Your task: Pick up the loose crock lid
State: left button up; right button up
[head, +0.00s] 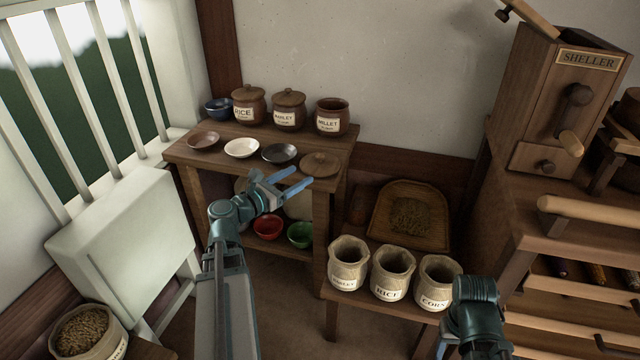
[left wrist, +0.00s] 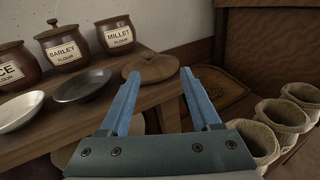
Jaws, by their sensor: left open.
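The loose crock lid (head: 320,164) is a round brown lid with a small knob. It lies flat on the front right corner of the wooden table (head: 232,168). The open-topped millet crock (head: 331,117) stands behind it. My left gripper (head: 292,180) is open and empty, just in front of and to the left of the lid in the head view. In the left wrist view the lid (left wrist: 150,67) shows beyond and between the blue fingertips (left wrist: 158,78), apart from them. My right arm shows at the lower right of the head view; its jaws are not clearly visible.
Rice (head: 248,105) and barley (head: 288,109) crocks wear lids. Several small dishes, including a white one (head: 241,148) and a black one (head: 279,152), lie left of the lid. Sacks (head: 392,272) and a wooden tray (head: 408,215) stand lower right. A sheller (head: 566,100) stands far right.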

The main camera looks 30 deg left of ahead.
aim_at(317, 158)
pick_arm(q)
jog(key=shift+n+t+y, duration=0.4)
jog(key=shift+n, duration=0.4)
jog(key=w, duration=0.3)
jog(key=w+a, duration=0.1)
jog(key=w, duration=0.2)
jog(key=shift+w+a+f, duration=0.1)
jog(key=shift+w+a, duration=0.1)
jog(key=shift+w, duration=0.05)
jog(key=shift+w+d, duration=0.15)
jog(key=shift+w, duration=0.45)
jog(key=shift+w, duration=0.1)
jog(key=w, duration=0.2)
jog(key=w+d, duration=0.1)
jog(key=w, duration=0.2)
grip_shut()
